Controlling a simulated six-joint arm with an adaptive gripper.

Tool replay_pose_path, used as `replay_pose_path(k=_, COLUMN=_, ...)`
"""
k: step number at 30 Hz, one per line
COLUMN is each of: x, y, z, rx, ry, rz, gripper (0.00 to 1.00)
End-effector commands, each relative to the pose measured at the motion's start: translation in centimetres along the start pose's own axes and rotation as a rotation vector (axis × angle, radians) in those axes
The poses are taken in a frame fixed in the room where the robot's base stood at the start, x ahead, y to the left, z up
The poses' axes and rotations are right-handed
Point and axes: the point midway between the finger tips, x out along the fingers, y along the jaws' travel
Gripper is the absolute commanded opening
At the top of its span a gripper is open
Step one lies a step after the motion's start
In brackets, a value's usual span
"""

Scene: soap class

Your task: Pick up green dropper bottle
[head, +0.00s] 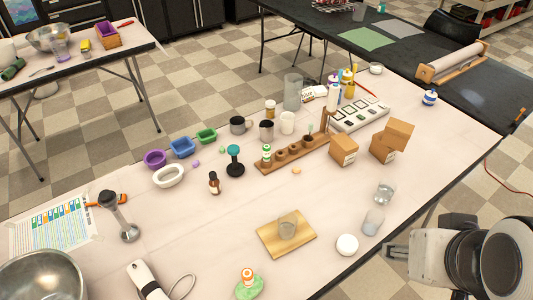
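A small bottle with green and white parts (267,154) stands upright in the left end of a long wooden rack (293,155); it is the best match for the green dropper bottle, though it is too small to make out a dropper. A brown dropper bottle with a black top (214,184) stands on the table to its left. A green item with an orange and white top (249,285) sits at the near edge. My arm shows at the lower right, far from the rack. I cannot make out my gripper's fingers there.
A black and teal stand (235,161) is close left of the rack. Cups (267,130) stand behind it and a cardboard box (343,150) is to its right. A wooden board with a glass (271,244) lies nearer. The table between rack and board is mostly clear.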

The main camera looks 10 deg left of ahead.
Motion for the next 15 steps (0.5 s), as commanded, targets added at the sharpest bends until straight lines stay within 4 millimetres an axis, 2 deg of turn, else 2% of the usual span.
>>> replay_pose_path(k=5, x=1.0, y=-0.1, z=-2.5, rx=-0.015, ry=0.026, rz=0.001, gripper=0.39)
replay_pose_path(k=15, x=4.2, y=-1.0, z=-9.6, rx=-0.065, ry=0.114, rz=0.000, gripper=0.39)
